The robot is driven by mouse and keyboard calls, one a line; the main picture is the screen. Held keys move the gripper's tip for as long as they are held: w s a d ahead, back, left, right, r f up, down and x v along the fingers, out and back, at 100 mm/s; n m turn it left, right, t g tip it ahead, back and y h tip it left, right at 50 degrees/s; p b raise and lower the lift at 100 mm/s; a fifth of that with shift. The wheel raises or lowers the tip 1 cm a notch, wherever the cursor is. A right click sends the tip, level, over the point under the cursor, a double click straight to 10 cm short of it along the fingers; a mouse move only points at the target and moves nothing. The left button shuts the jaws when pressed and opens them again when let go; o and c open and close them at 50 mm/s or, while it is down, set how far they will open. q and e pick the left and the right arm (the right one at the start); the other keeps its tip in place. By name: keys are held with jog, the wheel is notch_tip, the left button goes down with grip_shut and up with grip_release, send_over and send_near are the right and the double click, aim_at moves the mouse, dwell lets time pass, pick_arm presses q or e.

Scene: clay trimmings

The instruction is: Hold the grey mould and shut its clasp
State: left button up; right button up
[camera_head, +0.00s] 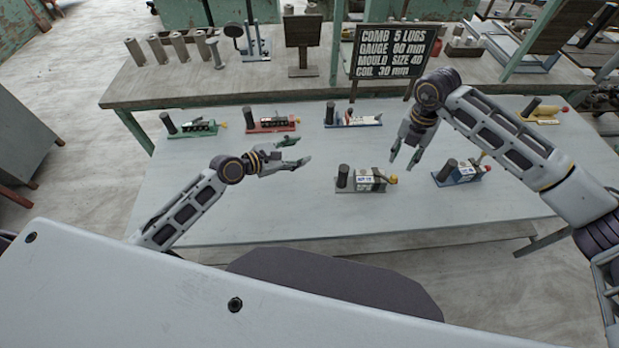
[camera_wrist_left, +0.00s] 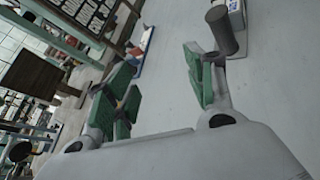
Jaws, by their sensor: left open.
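The grey mould (camera_head: 345,184) lies on the near part of the table, with a dark upright cylinder at its left end and a white label. A yellow-orange knob (camera_head: 393,180) is at its right end; whether the clasp is shut is too small to tell. My left gripper (camera_head: 303,150) is open and empty, left of and behind the mould, not touching it. In the left wrist view, the green-padded fingers are apart, and the mould's cylinder (camera_wrist_left: 222,32) shows beyond them. My right gripper (camera_head: 403,161) is open, pointing down behind and right of the mould.
A blue mould (camera_head: 462,174) lies to the right. Green (camera_head: 192,131), red (camera_head: 271,125), blue-white (camera_head: 352,117) and yellow (camera_head: 541,114) moulds stand along the back. A dark sign (camera_head: 394,50) stands behind them. The table left of the grey mould is clear.

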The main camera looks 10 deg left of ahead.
aim_at(344, 174)
pick_arm(q)
jog(key=s+d+f+n+g+h, duration=0.1)
jog(key=s+d+f+n+g, duration=0.1)
jog(key=s+d, duration=0.3)
jog(key=shift+s+d+f+n+h, duration=0.3)
jog(key=shift+s+d+f+h, duration=0.1)
jog(key=shift+s+f, duration=0.35)
jog(key=shift+w, duration=0.15)
jog(key=shift+x, duration=6.9)
jog(key=shift+a+f, duration=0.1)
jog(key=shift+f, duration=0.05)
grip_shut()
pick_arm(e)
jog(key=shift+o, duration=0.5)
jog(key=shift+r+m, duration=0.45)
jog(key=shift+m, duration=0.6)
jog(key=shift+r+m, duration=0.45)
jog(key=shift+m, duration=0.6)
